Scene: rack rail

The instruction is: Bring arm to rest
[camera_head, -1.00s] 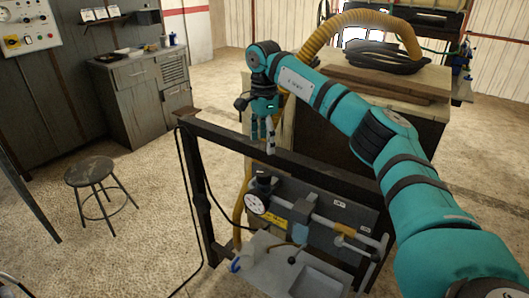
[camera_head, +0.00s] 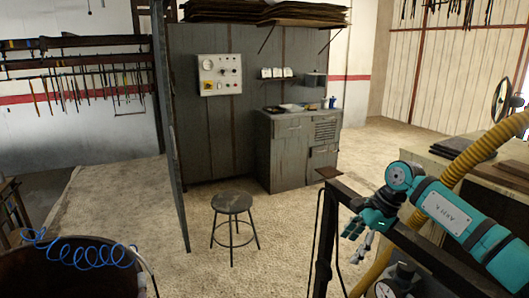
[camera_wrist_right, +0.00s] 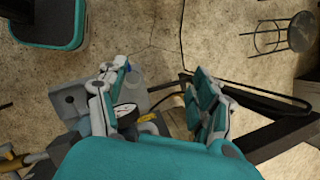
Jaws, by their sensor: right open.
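My right arm, teal with dark bands, comes in from the right in the head view. Its gripper (camera_head: 362,240) hangs at the dark metal rack rail (camera_head: 428,252), with its fingers pointing down. In the right wrist view the two fingers (camera_wrist_right: 165,85) are spread apart with nothing between their tips. The dark rail (camera_wrist_right: 272,130) runs to the right of the fingers there. Whether the gripper touches the rail I cannot tell. My left gripper is in neither current view.
A round gauge (camera_head: 386,290) and yellow hose (camera_head: 462,172) are close to the right arm. A stool (camera_head: 232,202) stands on open floor before a grey cabinet (camera_head: 290,150). A dark drum (camera_head: 70,272) with a coiled blue hose (camera_head: 85,252) is at lower left.

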